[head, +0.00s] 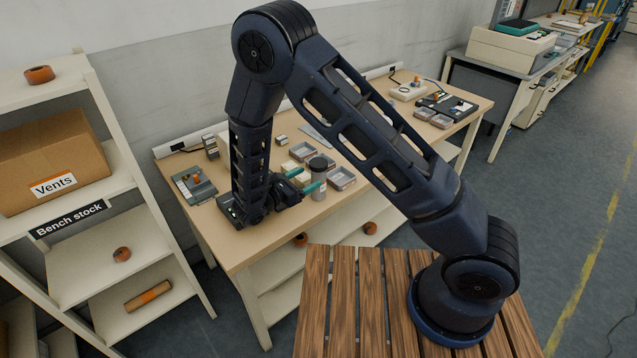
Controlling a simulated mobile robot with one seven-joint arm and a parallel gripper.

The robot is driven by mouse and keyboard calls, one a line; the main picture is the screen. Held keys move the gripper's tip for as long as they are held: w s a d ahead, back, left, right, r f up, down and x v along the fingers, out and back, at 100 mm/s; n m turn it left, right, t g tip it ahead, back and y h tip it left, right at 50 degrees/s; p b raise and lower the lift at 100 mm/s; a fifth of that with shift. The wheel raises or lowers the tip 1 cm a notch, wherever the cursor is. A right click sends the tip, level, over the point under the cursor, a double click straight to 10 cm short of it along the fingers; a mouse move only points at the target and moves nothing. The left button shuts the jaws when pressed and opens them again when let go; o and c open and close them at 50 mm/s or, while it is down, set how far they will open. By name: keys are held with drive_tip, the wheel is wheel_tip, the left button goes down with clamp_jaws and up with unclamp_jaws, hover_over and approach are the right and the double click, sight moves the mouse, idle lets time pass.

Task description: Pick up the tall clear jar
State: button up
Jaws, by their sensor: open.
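A tall clear jar with a dark lid (319,163) stands upright on the wooden bench, just right of my gripper. My gripper (306,180) reaches in sideways from the left, low over the bench, with teal fingertips pointing right. The fingers are open. The near fingertip overlaps the jar's body in this view, and the far one is to the left, near some small pale blocks. I cannot tell whether the jar is between the fingers or touching them.
Several small metal trays (342,179) sit close behind and right of the jar. A grey device (193,186) lies at the bench's left end. The bench (250,250) has a bare front strip. A shelf with a cardboard box (50,160) stands left.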

sight(323, 170)
drive_tip(key=shift+x, duration=3.75)
drive_tip(key=shift+c, duration=0.2)
drive_tip(key=c, duration=1.1)
